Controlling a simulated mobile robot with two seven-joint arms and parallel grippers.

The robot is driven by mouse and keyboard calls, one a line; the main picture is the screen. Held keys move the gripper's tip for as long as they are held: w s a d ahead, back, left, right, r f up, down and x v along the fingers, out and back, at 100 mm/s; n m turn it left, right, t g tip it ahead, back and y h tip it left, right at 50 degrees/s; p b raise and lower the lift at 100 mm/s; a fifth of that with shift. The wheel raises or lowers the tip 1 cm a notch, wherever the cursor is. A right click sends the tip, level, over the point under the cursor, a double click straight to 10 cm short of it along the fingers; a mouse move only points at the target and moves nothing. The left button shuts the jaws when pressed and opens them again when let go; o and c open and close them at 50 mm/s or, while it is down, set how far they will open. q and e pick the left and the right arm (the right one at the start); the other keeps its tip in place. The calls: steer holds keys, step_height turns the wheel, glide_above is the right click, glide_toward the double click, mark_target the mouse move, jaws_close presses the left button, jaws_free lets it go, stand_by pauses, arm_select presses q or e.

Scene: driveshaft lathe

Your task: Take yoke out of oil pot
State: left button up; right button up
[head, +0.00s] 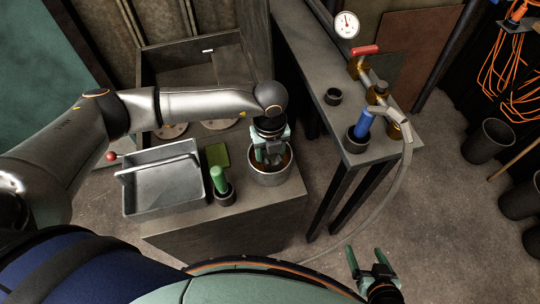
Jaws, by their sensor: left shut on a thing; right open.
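The oil pot (272,179) is a round metal pot with brownish oil, standing at the right end of the low grey bench. My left gripper (272,155) points down at the mouth of the pot, with its fingers shut on a grey metal piece that looks like the yoke (273,160). The yoke is small and mostly hidden by the fingers and pot rim; I cannot tell how deep it sits. My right gripper (368,262) is open and empty, low at the lower right above the floor.
On the bench (245,213) are a metal tray (163,187), a green-handled tool in a dark cup (222,190) and a green pad (217,155). The right table (315,75) holds a blue-handled tool (365,122), a small dark ring (333,97), and a gauge (347,25) with valve and hose.

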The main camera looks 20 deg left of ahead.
arm_select(q)
jaws_close()
steer(key=shift+r, duration=0.1)
stand_by(0.4)
